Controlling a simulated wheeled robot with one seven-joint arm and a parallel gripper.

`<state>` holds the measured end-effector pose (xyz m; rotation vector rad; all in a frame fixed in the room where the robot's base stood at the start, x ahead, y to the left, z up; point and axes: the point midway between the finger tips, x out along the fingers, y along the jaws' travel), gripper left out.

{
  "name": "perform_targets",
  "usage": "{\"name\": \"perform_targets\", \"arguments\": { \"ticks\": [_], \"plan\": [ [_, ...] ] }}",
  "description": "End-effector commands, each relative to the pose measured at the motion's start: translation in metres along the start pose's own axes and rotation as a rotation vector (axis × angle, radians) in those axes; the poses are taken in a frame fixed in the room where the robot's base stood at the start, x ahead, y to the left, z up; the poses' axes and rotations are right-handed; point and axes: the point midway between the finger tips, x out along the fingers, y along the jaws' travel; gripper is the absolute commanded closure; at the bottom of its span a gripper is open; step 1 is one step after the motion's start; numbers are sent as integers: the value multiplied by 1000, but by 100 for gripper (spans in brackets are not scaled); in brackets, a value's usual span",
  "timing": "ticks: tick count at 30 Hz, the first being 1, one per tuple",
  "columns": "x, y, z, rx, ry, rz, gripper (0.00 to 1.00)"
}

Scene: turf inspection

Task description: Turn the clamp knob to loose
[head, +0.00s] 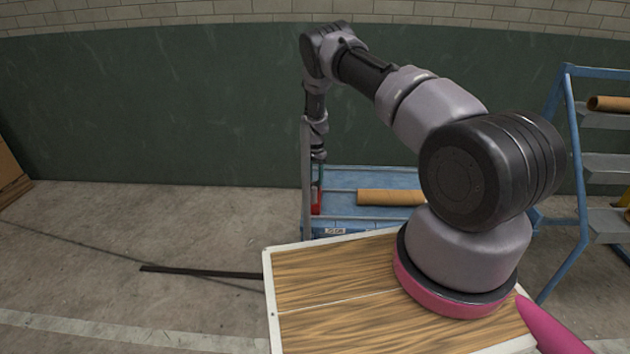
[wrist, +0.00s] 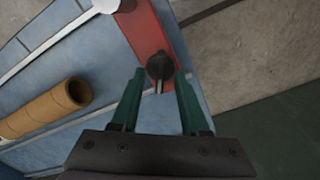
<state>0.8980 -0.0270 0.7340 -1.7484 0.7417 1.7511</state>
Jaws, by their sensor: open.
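The clamp knob (wrist: 160,66) is a small dark round knob on a red clamp body (wrist: 144,28) at the edge of a blue surface. In the head view the red clamp (head: 316,201) shows small, below the end of my arm; the knob cannot be made out there. My gripper (wrist: 160,72) is open, with one green finger on each side of the knob. I cannot tell whether either finger touches it. A pale narrow strip shows just below the knob between the fingers. The gripper is also small in the head view (head: 318,172), pointing down.
A cardboard tube (head: 390,197) lies on the blue platform (head: 350,178); it also shows left of my gripper in the wrist view (wrist: 45,108). A grey upright post (head: 306,180) stands close beside my gripper. A blue ladder (head: 570,130) stands at right. Concrete floor lies open at left.

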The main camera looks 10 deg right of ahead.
Motion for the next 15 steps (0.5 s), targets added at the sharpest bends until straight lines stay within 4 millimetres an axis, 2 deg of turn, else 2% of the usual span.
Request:
{"name": "perform_targets", "arguments": {
  "ticks": [9,15],
  "plan": [
    [-65,-2,-1,0,2,-4,55],
    [-91,-1,0,-1,2,-3,55]
  ]
}}
